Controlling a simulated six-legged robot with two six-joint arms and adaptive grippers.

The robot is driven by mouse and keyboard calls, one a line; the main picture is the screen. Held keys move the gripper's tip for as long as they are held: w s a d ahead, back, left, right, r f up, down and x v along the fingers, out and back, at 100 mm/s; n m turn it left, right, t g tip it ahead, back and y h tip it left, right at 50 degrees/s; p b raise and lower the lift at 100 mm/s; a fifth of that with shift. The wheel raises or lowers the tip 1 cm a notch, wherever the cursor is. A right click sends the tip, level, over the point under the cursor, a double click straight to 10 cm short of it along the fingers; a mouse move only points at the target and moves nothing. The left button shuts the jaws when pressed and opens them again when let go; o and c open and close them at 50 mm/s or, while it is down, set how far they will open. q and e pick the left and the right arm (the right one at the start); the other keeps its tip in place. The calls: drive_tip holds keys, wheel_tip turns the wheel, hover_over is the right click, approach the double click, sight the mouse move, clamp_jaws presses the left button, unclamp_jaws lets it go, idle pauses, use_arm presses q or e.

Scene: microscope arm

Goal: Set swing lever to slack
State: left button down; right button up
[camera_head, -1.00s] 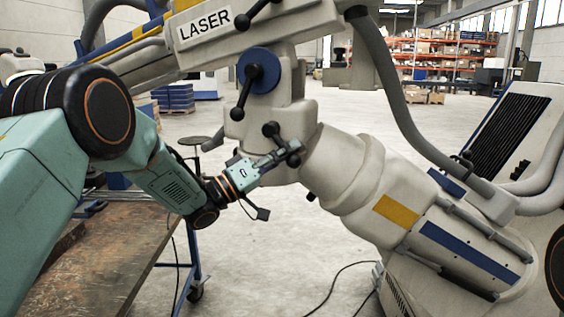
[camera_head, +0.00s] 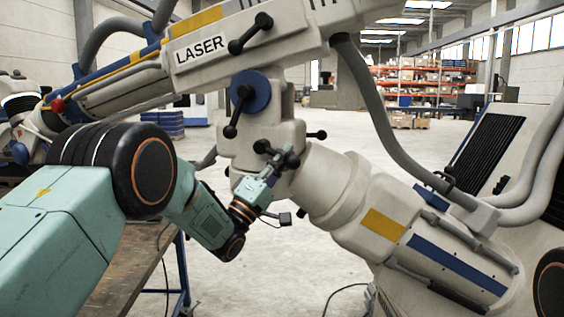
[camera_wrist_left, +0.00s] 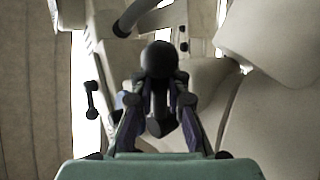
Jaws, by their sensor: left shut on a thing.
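The swing lever (camera_head: 276,154) is a short black bar with round knobs on the pale microscope arm, below the blue hub. It lies slanted, its right end a little lower. My left gripper (camera_head: 279,164) is at the lever's lower right end, with its fingers closed there. In the left wrist view a black ball knob (camera_wrist_left: 159,60) stands between the two fingers, and my left gripper (camera_wrist_left: 157,108) is shut around the black lever part below it. The fingers hide part of the lever. My right gripper is not in view.
A second black lever (camera_head: 236,112) sits on the blue hub (camera_head: 257,91), and another (camera_head: 250,33) is beside the LASER label. A small black knob (camera_head: 317,135) sticks out to the right. A thick grey hose (camera_head: 375,105) hangs at the right. A worn table (camera_head: 140,262) stands lower left.

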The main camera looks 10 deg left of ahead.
use_arm(q)
drive_tip(key=shift+d+f, duration=0.1)
drive_tip(key=shift+f, duration=0.1)
drive_tip(key=c, duration=1.6)
unclamp_jaws()
drive_tip(key=shift+r, duration=0.15)
drive_tip(key=v, duration=1.2)
drive_tip(key=shift+s, duration=0.1)
